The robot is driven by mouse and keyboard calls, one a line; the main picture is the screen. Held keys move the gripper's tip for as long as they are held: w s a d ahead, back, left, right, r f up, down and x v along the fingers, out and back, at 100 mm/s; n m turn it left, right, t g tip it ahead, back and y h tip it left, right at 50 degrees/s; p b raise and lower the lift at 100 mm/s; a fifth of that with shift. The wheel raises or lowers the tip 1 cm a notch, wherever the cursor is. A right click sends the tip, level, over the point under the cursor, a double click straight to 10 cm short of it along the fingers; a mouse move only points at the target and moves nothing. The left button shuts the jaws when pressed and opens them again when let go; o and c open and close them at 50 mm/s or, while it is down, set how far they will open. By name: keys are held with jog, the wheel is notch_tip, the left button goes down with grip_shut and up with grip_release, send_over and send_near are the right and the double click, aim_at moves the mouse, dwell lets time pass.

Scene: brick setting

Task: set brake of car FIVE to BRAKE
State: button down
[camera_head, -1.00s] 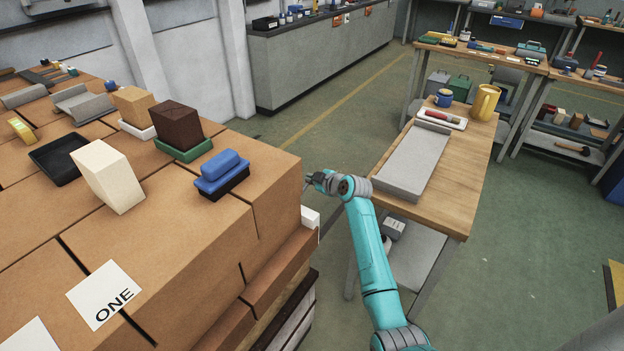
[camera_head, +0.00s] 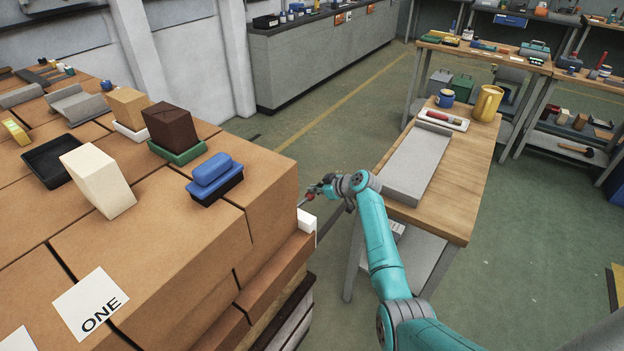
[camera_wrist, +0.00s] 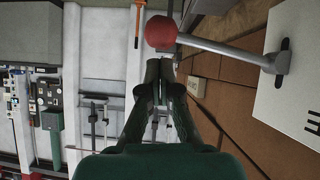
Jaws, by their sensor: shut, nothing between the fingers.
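A brake lever with a red ball knob (camera_wrist: 163,33) on a grey rod (camera_wrist: 225,48) comes out of a dark slot in a white plate (camera_wrist: 295,80) in the wrist view. Part of a dark letter shows at the plate's right edge; the full label is cut off. My gripper (camera_wrist: 165,65) is shut and empty, its fingertips just below the knob in that picture; I cannot tell if they touch it. In the head view my gripper (camera_head: 324,191) is beside the right side of the brick stack, with a small red spot, likely the knob (camera_head: 311,197), at its tip.
A wooden bench (camera_head: 455,205) stands right of my arm.

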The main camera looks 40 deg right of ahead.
aim_at(313, 196)
jog(key=f+m+y, duration=0.1)
jog(key=f+y, duration=0.1)
jog(key=f, duration=0.1)
jog(key=shift+w+d+f+m+g, duration=0.1)
jog(key=shift+d+f+m+g, duration=0.15)
jog(key=shift+m+g, duration=0.15)
jog(key=shift+a+f, duration=0.15)
jog(key=shift+f, duration=0.75)
jog(key=shift+s+a+f, duration=0.1)
jog(key=shift+s+f, duration=0.1)
jog(key=shift+f, duration=0.05)
